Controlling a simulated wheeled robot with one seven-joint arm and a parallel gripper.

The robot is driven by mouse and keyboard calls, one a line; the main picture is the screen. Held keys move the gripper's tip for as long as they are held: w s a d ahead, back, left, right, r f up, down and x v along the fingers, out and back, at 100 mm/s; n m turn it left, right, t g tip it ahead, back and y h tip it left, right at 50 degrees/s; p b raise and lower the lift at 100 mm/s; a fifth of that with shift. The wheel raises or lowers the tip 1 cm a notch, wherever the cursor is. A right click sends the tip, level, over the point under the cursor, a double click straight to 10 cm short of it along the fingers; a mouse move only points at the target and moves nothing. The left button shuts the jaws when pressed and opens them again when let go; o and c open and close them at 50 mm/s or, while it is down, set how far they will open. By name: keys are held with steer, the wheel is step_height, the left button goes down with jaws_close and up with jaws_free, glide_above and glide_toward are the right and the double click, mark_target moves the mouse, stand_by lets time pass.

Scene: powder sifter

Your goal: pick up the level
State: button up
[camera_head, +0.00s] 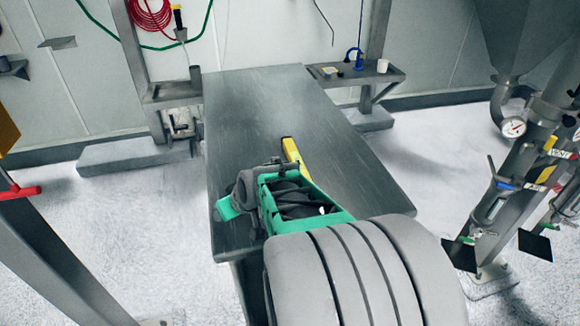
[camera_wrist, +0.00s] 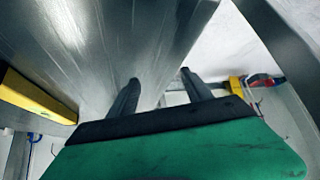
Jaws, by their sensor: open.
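The level (camera_head: 294,154) is a yellow bar with a dark end, lying on the grey metal table (camera_head: 258,105). In the head view, my green and grey arm end covers its near part. In the wrist view, the yellow level (camera_wrist: 35,97) is at the left edge, partly cut off. My gripper (camera_wrist: 159,78) has two dark fingers, apart and with nothing between them. The fingers are to one side of the level, not around it. Their tips are not clear in the head view, so their height above the table is hard to tell.
A side shelf (camera_head: 355,73) at the table's far right holds a white cup (camera_head: 382,66) and a blue item (camera_head: 357,58). A second shelf (camera_head: 172,92) is at the far left. Sifter pipes (camera_head: 530,130) stand at the right. The table's far part is clear.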

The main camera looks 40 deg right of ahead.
mark_target(306, 171)
steer(key=d+m+t+h, duration=0.1)
steer(key=d, duration=0.4)
steer(key=d+m+t+h, duration=0.1)
steer(key=d, duration=0.4)
steer(key=d+t, duration=0.1)
steer(key=d, duration=0.4)
steer(key=shift+d+f+m+h, duration=0.1)
steer(key=shift+f+m+h, duration=0.05)
steer(key=shift+m+h, duration=0.25)
steer(key=s+d+h, duration=0.1)
steer(key=d, duration=0.2)
steer(key=s+d+m+h, duration=0.1)
steer(key=d, duration=0.2)
steer(key=s+d+r+m+t+h, duration=0.1)
steer(key=d, duration=0.1)
steer(key=shift+s+d, duration=0.25)
steer(key=shift+d, duration=0.15)
steer(key=p+x, duration=0.2)
steer(key=x, duration=0.5)
steer(key=shift+w+d, duration=0.2)
steer(key=shift+w, duration=0.1)
jaws_close()
